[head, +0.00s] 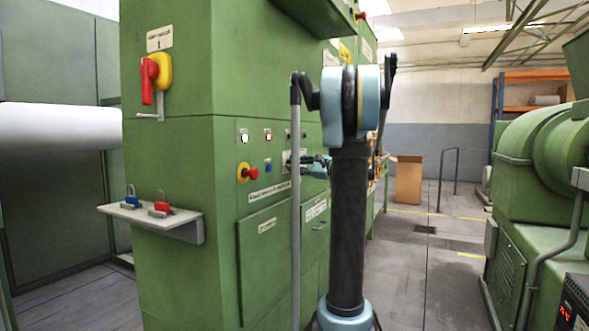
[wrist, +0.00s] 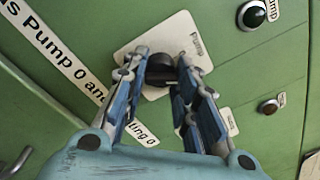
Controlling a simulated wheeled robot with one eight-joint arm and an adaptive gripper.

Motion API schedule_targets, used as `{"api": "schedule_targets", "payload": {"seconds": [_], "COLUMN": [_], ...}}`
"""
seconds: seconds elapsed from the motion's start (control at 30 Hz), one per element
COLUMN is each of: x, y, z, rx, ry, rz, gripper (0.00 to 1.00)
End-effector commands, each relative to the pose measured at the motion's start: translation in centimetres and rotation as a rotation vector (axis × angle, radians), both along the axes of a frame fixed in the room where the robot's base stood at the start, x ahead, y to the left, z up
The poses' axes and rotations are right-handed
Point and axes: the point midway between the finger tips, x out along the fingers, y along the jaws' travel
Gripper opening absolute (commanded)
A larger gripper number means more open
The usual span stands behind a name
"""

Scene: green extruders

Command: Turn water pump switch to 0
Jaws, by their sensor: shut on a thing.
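In the wrist view a black rotary switch knob (wrist: 159,70) sits on a white label plate (wrist: 181,32) on the green panel. My gripper (wrist: 166,73) is shut on this knob, with one blue-padded finger on each side. The fingers and the tilted view hide part of the knob, and I cannot read its position marks. A white strip lettered "s Pump 0 an" and "lting 0" (wrist: 50,45) runs beside the plate. In the head view my gripper (head: 310,163) is against the cabinet's control panel, and the knob itself cannot be made out there.
A red and yellow emergency button (head: 248,173) sits left of my gripper. A red-handled main switch (head: 150,75) is higher on the cabinet. A shelf (head: 190,226) with padlocks juts out at left. Floor is open at right, before another green machine (head: 520,190).

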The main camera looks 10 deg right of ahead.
Motion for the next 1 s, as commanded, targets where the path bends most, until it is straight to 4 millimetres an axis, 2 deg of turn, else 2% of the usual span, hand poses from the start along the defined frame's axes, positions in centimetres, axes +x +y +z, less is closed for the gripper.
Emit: {"api": "schedule_targets", "payload": {"seconds": [0.5, 1.0], "x": [0.05, 0.02], "y": [-0.09, -0.07], "z": [-0.06, -0.18], "rx": [-0.251, -0.346], "ry": [-0.346, -0.471], "rz": [-0.002, 0.000], "gripper": [0.03, 0.03]}}
